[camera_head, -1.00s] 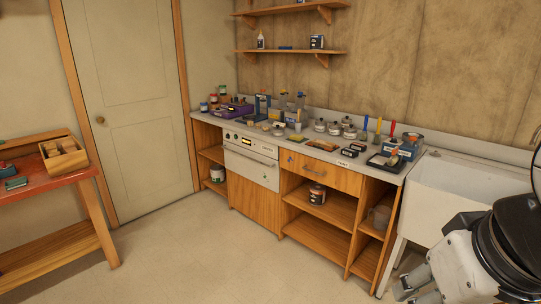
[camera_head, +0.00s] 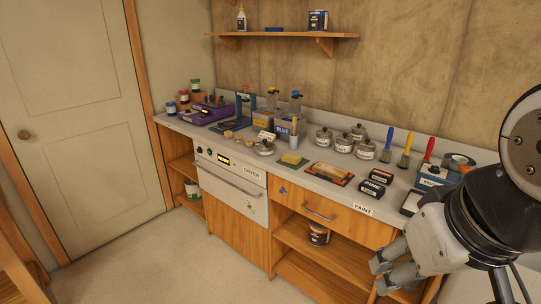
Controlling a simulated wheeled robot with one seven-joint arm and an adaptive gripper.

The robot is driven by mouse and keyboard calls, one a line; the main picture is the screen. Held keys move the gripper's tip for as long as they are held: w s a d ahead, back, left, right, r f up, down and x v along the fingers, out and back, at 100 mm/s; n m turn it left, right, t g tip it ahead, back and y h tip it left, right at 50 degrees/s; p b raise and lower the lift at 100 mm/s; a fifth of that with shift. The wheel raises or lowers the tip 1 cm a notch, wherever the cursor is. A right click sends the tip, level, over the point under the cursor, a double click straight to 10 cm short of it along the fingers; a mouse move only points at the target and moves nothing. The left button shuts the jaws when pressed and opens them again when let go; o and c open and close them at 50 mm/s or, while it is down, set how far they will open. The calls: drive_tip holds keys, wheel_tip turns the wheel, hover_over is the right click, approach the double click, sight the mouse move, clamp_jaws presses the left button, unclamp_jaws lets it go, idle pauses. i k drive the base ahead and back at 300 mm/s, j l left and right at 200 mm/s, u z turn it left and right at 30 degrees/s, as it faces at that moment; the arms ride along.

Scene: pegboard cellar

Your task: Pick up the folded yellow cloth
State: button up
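My gripper (camera_head: 379,276) is at the lower right, in front of the cabinet and nearer to me than the counter. Its two fingers point left with a gap between them, and nothing shows between them. It is well apart from the yellow item.
Lidded pots (camera_head: 357,141) stand behind and right of the yellow item. Upright brushes (camera_head: 406,150) stand farther right.

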sight(289, 158)
drive_tip(key=i+j+z, duration=0.35)
drive_tip(key=i+j, duration=1.75)
drive_tip(key=i+l, duration=0.05)
drive_tip(key=i, duration=0.05)
